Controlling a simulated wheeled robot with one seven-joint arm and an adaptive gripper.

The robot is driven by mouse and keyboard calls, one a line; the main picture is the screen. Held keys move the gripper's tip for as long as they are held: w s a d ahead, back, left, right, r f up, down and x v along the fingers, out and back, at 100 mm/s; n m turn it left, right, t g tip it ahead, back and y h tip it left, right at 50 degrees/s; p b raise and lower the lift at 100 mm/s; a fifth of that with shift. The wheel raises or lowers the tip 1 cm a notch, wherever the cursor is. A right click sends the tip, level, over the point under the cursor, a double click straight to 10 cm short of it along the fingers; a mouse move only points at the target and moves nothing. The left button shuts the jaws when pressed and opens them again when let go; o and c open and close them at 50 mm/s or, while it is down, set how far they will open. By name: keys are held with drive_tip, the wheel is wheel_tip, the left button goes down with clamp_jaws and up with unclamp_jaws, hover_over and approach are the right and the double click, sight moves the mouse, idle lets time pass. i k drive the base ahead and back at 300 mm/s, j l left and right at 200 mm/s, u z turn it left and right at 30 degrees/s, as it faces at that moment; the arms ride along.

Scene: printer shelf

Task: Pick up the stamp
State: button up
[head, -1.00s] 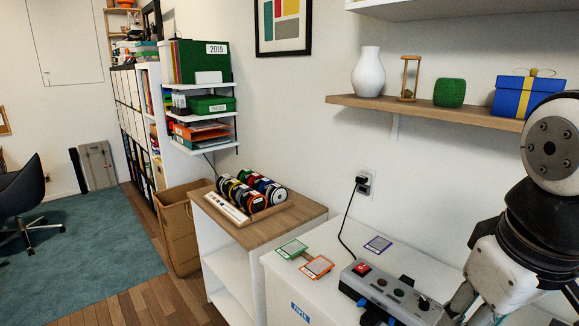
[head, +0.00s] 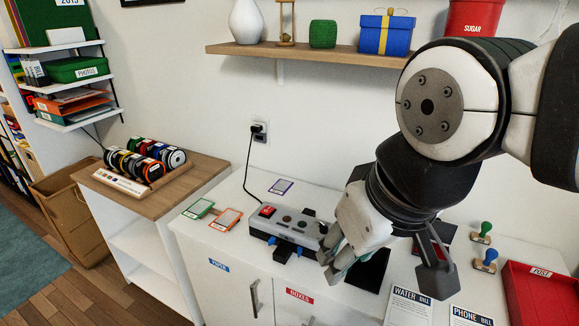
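Two stamps show at the right in the head view, on the white cabinet top. One stamp has a green handle (head: 486,228) and the other a blue handle (head: 490,257); both stand upright, close together. My gripper (head: 388,270) hangs over the cabinet to the left of the stamps, pointing down. Its fingers are spread well apart, with nothing seen held between them. A dark flat pad (head: 370,272) lies below it. Another dark object, partly hidden behind my gripper, lies near the stamps.
A grey device with a red switch (head: 267,211) sits left of my gripper. Papers marked water bill (head: 407,308) and phone bill (head: 467,316) lie in front. A red post tray (head: 540,290) stands right of the stamps. A wall shelf (head: 300,53) is above.

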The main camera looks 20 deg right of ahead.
sight(486, 265)
drive_tip(key=z, duration=1.55)
